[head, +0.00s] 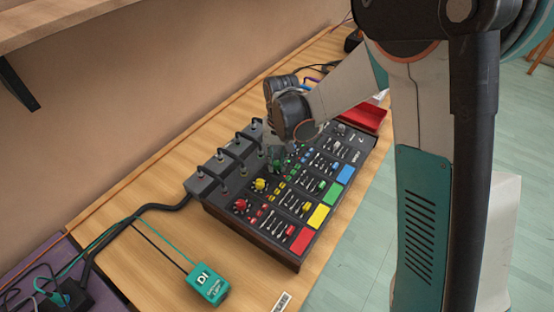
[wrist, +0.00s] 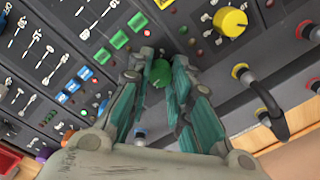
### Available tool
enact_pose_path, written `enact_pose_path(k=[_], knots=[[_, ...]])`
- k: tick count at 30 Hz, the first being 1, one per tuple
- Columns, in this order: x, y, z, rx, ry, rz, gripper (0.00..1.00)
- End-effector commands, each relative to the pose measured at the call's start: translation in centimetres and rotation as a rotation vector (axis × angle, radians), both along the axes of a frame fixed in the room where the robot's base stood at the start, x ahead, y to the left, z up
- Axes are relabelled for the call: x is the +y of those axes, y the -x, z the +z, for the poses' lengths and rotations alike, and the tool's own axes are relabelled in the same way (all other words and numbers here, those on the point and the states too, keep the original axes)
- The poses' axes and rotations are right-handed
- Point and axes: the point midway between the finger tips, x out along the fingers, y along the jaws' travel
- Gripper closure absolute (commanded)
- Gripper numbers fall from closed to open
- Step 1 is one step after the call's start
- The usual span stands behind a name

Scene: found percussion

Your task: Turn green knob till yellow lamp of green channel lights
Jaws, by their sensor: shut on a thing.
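The green knob (wrist: 160,73) sits on the dark mixer panel (wrist: 205,75), between the fingertips of my gripper (wrist: 158,76) in the wrist view. The fingers are shut on it from both sides. In the head view my gripper (head: 277,158) points down at the panel and hides most of the knob. The green channel has a green label (head: 333,193) and green buttons (wrist: 118,40). Small lamps lie close to the knob in the wrist view; I cannot tell a lit yellow one among them.
A yellow knob (wrist: 230,22) sits close beside my gripper, and a red knob (head: 241,205) lies nearer the panel's left end. Black cable plugs (head: 239,138) stand along the back edge. A teal DI box (head: 208,285) is on the wooden bench. A red tray (head: 368,117) lies beyond the mixer.

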Motion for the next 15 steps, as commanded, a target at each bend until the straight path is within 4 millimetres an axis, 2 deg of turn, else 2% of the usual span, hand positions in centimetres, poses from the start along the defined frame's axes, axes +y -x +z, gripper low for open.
enact_pose_path(k=[13,14,15], knots=[[0.00,0.00,0.00,0.000,0.000,-0.014,1.00],[-0.01,0.00,0.00,0.000,0.000,-0.014,0.79],[-0.01,0.00,0.00,0.000,0.000,-0.014,0.70]])
